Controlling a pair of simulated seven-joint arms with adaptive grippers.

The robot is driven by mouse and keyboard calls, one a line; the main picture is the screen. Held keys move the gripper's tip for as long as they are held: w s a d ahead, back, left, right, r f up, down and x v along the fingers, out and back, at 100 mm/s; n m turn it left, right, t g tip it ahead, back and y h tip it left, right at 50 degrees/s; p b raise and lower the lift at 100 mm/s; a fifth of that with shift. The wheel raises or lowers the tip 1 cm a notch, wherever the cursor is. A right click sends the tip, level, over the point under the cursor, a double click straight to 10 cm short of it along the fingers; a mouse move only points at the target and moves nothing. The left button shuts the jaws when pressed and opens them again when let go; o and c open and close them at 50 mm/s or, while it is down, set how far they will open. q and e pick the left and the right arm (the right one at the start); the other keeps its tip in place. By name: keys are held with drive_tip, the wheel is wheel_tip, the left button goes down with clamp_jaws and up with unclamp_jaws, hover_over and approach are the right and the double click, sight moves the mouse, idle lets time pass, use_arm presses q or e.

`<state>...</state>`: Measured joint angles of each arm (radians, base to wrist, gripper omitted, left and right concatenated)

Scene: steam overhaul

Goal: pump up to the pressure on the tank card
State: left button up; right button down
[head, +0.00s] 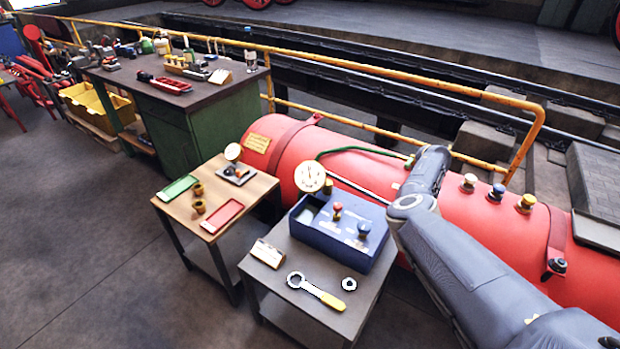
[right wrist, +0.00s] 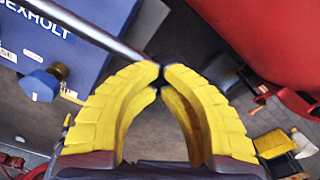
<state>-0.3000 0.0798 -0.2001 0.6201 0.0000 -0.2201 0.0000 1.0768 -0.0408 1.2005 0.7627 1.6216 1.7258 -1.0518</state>
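The red tank (head: 350,172) lies along the rail with a yellow card (head: 258,143) on its left end; its figures are too small to read. The blue pump box (head: 338,238) stands on the near cart, with a white-faced gauge (head: 310,177), a red knob (head: 337,210) and a blue knob (head: 364,229). A metal lever (head: 360,190) slants from behind the box toward my right arm. In the right wrist view my right gripper (right wrist: 161,72) has its yellow fingertips nearly together at the end of the lever (right wrist: 105,38). My arm hides this grip in the head view. My left gripper is out of view.
A spanner (head: 315,290), a nut (head: 349,284) and a small card (head: 267,253) lie on the near cart. A wooden-topped cart (head: 225,180) stands left of it. A yellow handrail (head: 400,70) runs behind the tank. Valves (head: 496,192) top the tank at right.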

wheel_tip(320, 180, up, 18)
idle(0.6)
idle(0.5)
drive_tip(key=shift+a+f, duration=0.15)
drive_tip(key=shift+f, duration=2.7)
drive_tip(key=shift+a+f, duration=0.15)
drive_tip(key=shift+f, duration=2.65)
wheel_tip(320, 180, up, 11)
drive_tip(key=shift+d+r, duration=0.2)
drive_tip(key=shift+d, duration=0.05)
drive_tip(key=shift+w, duration=0.1)
drive_tip(key=shift+r, duration=2.5)
